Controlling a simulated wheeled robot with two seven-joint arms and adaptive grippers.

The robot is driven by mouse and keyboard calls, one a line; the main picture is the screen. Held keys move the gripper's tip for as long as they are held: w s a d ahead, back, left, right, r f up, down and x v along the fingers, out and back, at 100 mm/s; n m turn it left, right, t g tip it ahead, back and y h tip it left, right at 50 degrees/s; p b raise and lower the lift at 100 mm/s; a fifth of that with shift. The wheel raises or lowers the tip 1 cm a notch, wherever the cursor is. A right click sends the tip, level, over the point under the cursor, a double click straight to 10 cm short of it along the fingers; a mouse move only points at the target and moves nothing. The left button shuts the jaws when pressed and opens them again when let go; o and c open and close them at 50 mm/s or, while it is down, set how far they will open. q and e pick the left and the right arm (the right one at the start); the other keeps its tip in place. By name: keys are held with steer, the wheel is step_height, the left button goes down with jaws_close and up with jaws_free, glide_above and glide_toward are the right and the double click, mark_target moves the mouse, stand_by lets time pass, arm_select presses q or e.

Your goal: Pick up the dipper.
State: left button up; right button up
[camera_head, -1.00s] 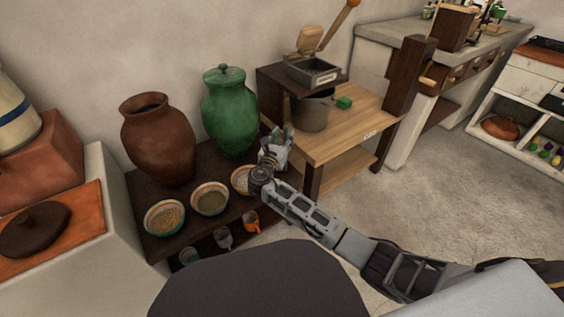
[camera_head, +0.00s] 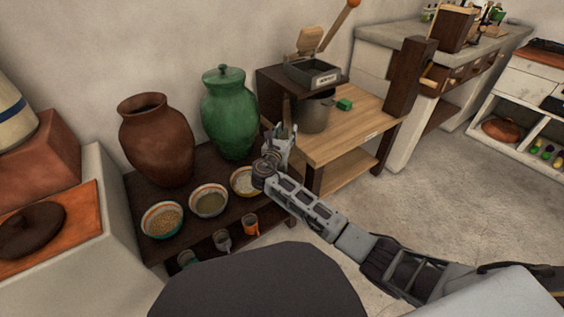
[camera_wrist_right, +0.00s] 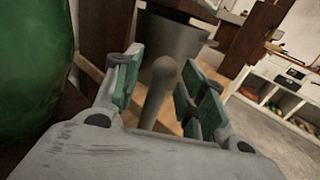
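A slim grey rod with a rounded end, which looks like the dipper's handle (camera_wrist_right: 163,72), shows in the right wrist view between my right gripper's green-padded fingers. The fingers are open, with gaps on both sides of the rod. A grey metal pot (camera_wrist_right: 172,42) is just beyond it. In the head view, my right gripper (camera_head: 281,131) is at the left side of the pot (camera_head: 313,115), near the wooden table's corner. I cannot make out the dipper in the head view, and its lower part is hidden in the wrist view. My left gripper is not in view.
A green lidded jar (camera_head: 229,112) stands close left of the gripper, beside a brown jar (camera_head: 157,140). Several bowls and cups are on the dark shelf (camera_head: 180,252). The wooden table (camera_head: 335,148) holds a green block (camera_head: 344,104). Floor at right is clear.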

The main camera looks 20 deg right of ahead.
jaws_close()
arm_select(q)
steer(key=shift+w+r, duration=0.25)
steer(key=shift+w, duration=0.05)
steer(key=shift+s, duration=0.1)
arm_select(e)
steer(key=shift+r, duration=0.15)
steer(key=shift+r+p, duration=0.3)
steer(key=shift+r, duration=0.1)
steer(key=shift+r+p, duration=0.35)
steer(key=shift+r, duration=0.35)
step_height(320, 180, up, 5)
steer(key=shift+f+p, duration=0.1)
steer(key=shift+p, duration=1.15)
steer(key=shift+r+p, duration=0.55)
steer(key=shift+r, duration=0.8)
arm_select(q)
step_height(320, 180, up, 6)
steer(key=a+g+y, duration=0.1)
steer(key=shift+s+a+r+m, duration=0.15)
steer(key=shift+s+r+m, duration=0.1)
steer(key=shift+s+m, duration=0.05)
arm_select(e)
steer(key=shift+s+r, duration=0.1)
